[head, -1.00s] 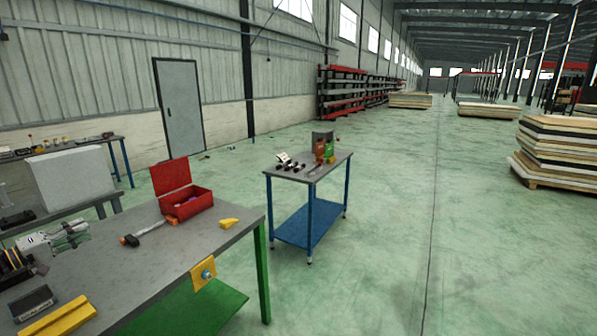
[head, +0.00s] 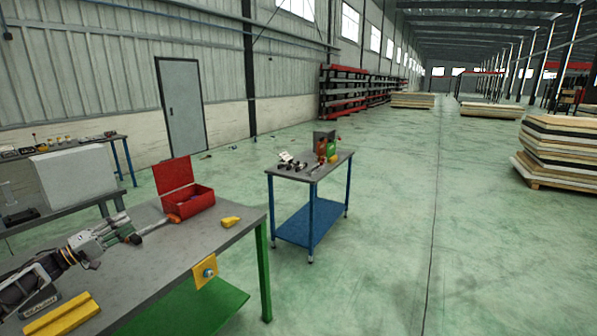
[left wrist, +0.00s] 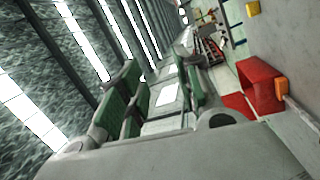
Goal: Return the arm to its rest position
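My left arm comes in from the left in the head view. My right gripper is in neither view.
On the bench are a yellow block (head: 231,222), a yellow bar (head: 62,316) and a dark box (head: 40,302) beneath my arm. A blue-legged cart (head: 310,215) with tools stands beyond the bench. Open green floor (head: 400,250) lies to the right.

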